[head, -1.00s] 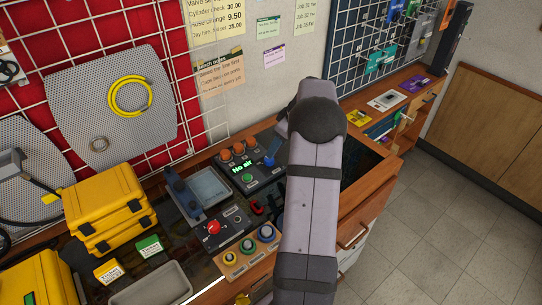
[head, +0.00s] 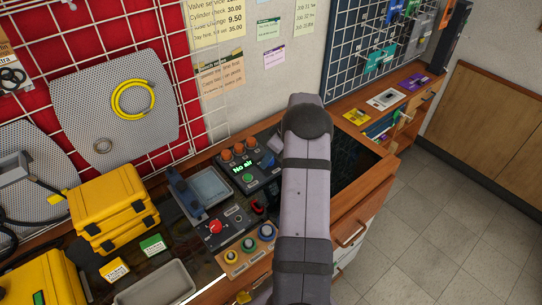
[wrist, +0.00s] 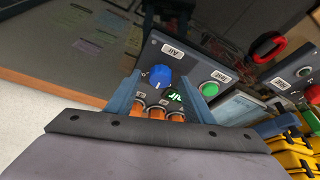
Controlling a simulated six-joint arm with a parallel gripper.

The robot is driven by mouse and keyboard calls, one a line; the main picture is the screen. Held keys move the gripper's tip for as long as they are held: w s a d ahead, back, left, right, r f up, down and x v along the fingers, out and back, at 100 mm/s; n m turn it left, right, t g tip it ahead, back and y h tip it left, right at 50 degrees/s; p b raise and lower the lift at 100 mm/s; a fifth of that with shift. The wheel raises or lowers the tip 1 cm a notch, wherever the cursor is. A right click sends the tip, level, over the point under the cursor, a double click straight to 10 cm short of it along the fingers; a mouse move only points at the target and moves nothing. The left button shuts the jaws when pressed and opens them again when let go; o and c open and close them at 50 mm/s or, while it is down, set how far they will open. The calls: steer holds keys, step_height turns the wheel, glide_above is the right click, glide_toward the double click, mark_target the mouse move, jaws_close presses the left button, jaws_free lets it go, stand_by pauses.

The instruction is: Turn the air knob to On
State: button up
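The control panel (head: 262,183) shows in the head view with a green-lit "No air" display (head: 243,167). In the wrist view, the blue air knob (wrist: 160,76) sits below the "Air" label on the panel. The knob's pointer direction is too small to tell. My gripper (wrist: 164,84) is open over the panel, with one blue-grey finger on each side of the knob. Gaps show between the knob and the fingers. In the head view my arm hides most of the gripper.
A green button (wrist: 209,88) is close to the right finger; orange knobs (head: 238,148) line the panel. Nearby are a panel with a red knob (head: 215,227), a block of coloured buttons (head: 249,244), a grey tray (head: 209,187) and yellow cases (head: 112,207).

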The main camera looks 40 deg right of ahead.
steer(key=c, duration=1)
steer(key=shift+f+m+b, duration=0.1)
steer(key=shift+m+b, duration=0.2)
steer(key=shift+b, duration=0.05)
steer(key=shift+a+m+h+b, duration=0.1)
steer(key=shift+m+h+b, duration=0.3)
steer(key=shift+m+b, duration=0.35)
steer(key=shift+m+h, duration=0.4)
steer(key=shift+m, duration=0.45)
steer(key=m, duration=0.1)
steer(key=m+h, duration=0.1)
steer(key=m, duration=0.1)
steer(key=shift+a+r+p, duration=0.2)
steer(key=shift+p, duration=0.1)
steer(key=shift+f+m+g+h+p, duration=0.1)
steer(key=shift+m+g+h+p, duration=0.45)
steer(key=shift+m, duration=1.05)
steer(key=shift+m+p, duration=0.3)
steer(key=shift+p, duration=0.05)
